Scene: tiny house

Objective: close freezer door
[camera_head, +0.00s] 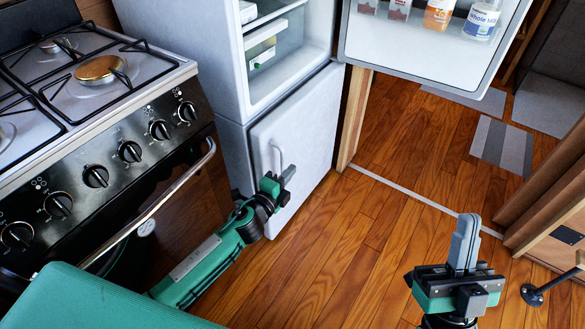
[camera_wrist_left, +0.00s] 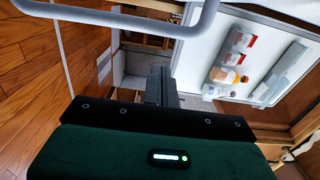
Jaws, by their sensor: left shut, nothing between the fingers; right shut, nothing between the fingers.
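The white lower fridge door, the freezer door (camera_head: 310,128), has a pale vertical handle (camera_head: 279,157) near its left edge. It looks shut or nearly shut; I cannot tell whether a small gap is left. My left gripper (camera_head: 287,174) is shut and empty, just in front of this door beside the lower end of the handle. Contact cannot be told. In the left wrist view the handle (camera_wrist_left: 125,21) crosses the top, beyond my shut left fingers (camera_wrist_left: 161,85). My right gripper (camera_head: 468,232) is shut and empty, pointing up over the floor at the right.
The upper fridge door (camera_head: 418,45) stands wide open to the right, with bottles and cartons on its shelf. The stove (camera_head: 110,150) with an oven handle is close on the left. Wood floor (camera_head: 345,235) is clear in the middle. A wooden cabinet (camera_head: 560,215) stands at the right edge.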

